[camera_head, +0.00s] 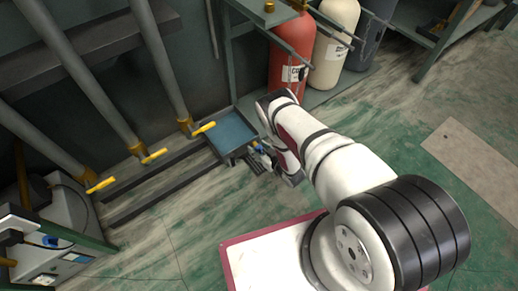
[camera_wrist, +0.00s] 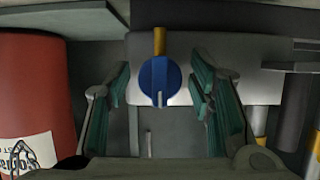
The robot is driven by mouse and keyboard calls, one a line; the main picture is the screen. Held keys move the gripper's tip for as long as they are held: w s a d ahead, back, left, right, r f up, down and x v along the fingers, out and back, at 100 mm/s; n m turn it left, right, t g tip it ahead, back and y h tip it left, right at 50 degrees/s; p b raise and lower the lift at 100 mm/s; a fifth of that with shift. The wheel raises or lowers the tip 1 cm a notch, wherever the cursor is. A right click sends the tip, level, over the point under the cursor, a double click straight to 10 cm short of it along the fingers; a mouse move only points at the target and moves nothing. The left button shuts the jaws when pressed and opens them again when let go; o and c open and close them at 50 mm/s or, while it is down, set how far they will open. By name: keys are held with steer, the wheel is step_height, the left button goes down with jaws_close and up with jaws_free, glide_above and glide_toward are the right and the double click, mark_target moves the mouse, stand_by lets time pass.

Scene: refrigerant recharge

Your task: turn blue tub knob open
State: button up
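The blue knob (camera_wrist: 159,82) is in the middle of the wrist view, on a grey plate (camera_wrist: 225,82) with a brass-coloured stem above it. A light line on its face runs up and down. My gripper (camera_wrist: 161,90) is open, with one green-padded finger on each side of the knob. Gaps show between both fingers and the knob, and I cannot tell how far off it is in depth. In the head view my gripper (camera_head: 262,158) is small and partly hidden by my arm, beside a blue-floored tub (camera_head: 232,131).
A red cylinder (camera_head: 291,52) stands close by and fills the left of the wrist view (camera_wrist: 35,90). A cream cylinder (camera_head: 333,40) stands beside it. Grey pipes with yellow handles (camera_head: 154,156) are at the left. The green floor (camera_head: 150,245) is clear at the front left.

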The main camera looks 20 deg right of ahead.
steer(key=c, duration=0.9)
steer(key=m+y, duration=0.2)
steer(key=m, duration=0.1)
steer(key=shift+d+m, duration=0.2)
steer(key=shift+m, duration=0.1)
steer(key=m+y, duration=0.3)
steer(key=m, duration=0.1)
steer(key=shift+f+m+g, duration=0.15)
steer(key=shift+m+g, duration=0.15)
steer(key=shift+y, duration=0.3)
steer(key=o, duration=1.2)
